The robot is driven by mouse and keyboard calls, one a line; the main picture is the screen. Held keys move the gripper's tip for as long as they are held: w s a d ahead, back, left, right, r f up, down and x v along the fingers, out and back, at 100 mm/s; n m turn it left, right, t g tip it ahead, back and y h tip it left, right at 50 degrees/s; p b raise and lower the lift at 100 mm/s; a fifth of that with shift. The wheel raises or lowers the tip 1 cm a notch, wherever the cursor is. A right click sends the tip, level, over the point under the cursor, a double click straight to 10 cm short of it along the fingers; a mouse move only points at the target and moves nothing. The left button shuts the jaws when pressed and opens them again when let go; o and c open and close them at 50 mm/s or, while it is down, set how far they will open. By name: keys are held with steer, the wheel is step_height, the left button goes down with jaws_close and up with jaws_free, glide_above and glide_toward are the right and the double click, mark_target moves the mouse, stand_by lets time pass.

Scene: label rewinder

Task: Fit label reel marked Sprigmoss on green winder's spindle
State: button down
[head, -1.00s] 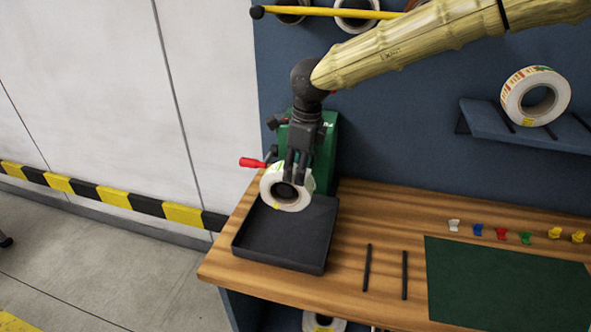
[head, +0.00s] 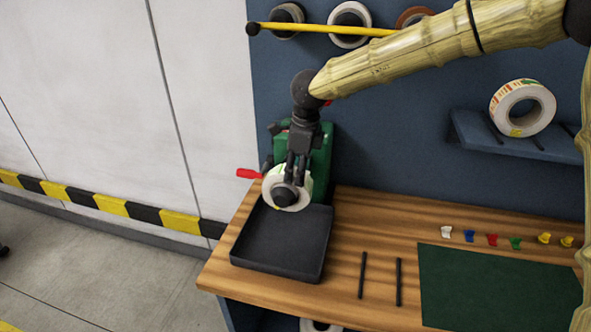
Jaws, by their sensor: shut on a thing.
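The green winder (head: 320,153) stands at the back left of the bench against the blue panel, its red-handled crank (head: 247,173) out to the left. A white label reel (head: 274,201) is upright in front of the winder, above the back of the black tray. A dark round hub or spindle end shows in its centre, so the reel appears to be around the spindle; how deep it sits I cannot tell. My gripper (head: 295,182) points down and is shut on the reel's top rim. The reel's name is too small to read, and its back is hidden.
The black tray (head: 262,262) lies below the reel. Another white reel (head: 497,108) stands on a blue shelf at right. Several reels hang on the yellow rail (head: 320,29). Two dark rods, small coloured clips and a green mat (head: 495,285) lie on the bench.

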steer(key=shift+w+d+p, duration=0.35)
steer(key=shift+w+p, duration=0.3)
steer(key=shift+w, duration=0.35)
steer(key=shift+w+d+p, duration=0.35)
steer(key=shift+w+p, duration=0.25)
steer(key=shift+w, duration=0.35)
steer(key=shift+w+d+p, duration=0.35)
steer(key=shift+w+p, duration=0.3)
steer(key=shift+w, duration=0.35)
steer(key=shift+w, duration=0.15)
steer(key=c, duration=0.7)
jaws_free()
steer(key=shift+d+f, duration=0.1)
steer(key=shift+r+p, duration=0.35)
steer(key=shift+r, duration=0.05)
step_height(320, 180, up, 6)
steer(key=d+p, duration=0.1)
steer(key=p, duration=0.4)
steer(key=shift+s+d, duration=0.3)
steer(key=shift+s, duration=0.05)
